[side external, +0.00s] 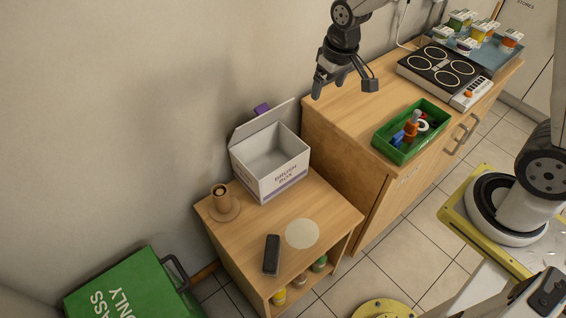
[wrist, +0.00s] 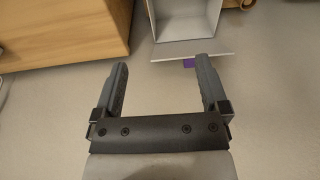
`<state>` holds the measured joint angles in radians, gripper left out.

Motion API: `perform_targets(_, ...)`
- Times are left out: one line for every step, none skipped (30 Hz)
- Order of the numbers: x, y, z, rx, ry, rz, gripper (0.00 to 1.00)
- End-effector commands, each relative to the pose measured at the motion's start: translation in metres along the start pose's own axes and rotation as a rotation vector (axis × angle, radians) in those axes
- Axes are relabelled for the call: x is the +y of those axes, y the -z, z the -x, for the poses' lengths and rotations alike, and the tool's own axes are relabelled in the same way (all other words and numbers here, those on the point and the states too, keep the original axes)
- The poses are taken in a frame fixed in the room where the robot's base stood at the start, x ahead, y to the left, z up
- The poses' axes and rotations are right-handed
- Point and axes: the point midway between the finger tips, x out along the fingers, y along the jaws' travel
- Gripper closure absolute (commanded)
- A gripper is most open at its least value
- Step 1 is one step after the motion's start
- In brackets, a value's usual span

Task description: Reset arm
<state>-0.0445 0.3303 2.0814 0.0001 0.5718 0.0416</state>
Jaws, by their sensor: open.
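My gripper (side external: 334,88) hangs in the air above the left end of the wooden cabinet, up and to the right of the white box, touching nothing. In the wrist view my gripper (wrist: 163,85) shows two dark fingers spread wide apart with nothing between them. The arm's upper links run out of the top of the side view.
A white open box (side external: 270,160) marked "BRUSH BOX" stands on the low wooden table (side external: 328,205), its flap raised. A green tray (side external: 398,156) of tools and a hob (side external: 440,70) sit on the wooden cabinet (side external: 345,118). A dark phone-like object (side external: 271,254) lies at the table's front.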

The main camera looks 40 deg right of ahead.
Motion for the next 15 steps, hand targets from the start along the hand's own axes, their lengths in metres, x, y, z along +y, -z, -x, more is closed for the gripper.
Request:
perform_targets(0.003,-0.012,0.004,0.008,-0.001,-0.002,0.06)
perform_targets(0.004,-0.020,0.005,0.012,-0.001,-0.002,0.06)
perform_targets(0.006,-0.029,0.007,0.019,-0.001,-0.002,0.06)
perform_targets(0.007,-0.036,0.008,0.023,-0.002,-0.002,0.06)
perform_targets(0.008,-0.044,0.009,0.028,-0.002,-0.002,0.06)
perform_targets(0.010,-0.054,0.011,0.033,-0.003,-0.002,0.06)
perform_targets(0.011,-0.061,0.011,0.038,-0.003,-0.002,0.06)
perform_targets(0.012,-0.068,0.012,0.042,-0.003,-0.002,0.06)
perform_targets(0.013,-0.077,0.013,0.048,-0.004,-0.002,0.06)
perform_targets(0.013,-0.084,0.013,0.052,-0.004,-0.002,0.06)
perform_targets(0.014,-0.090,0.014,0.054,-0.005,-0.002,0.06)
perform_targets(0.015,-0.098,0.014,0.060,-0.005,-0.003,0.06)
perform_targets(0.016,-0.103,0.014,0.062,-0.006,-0.003,0.06)
perform_targets(0.016,-0.108,0.015,0.065,-0.006,-0.003,0.06)
perform_targets(0.017,-0.113,0.015,0.068,-0.006,-0.003,0.06)
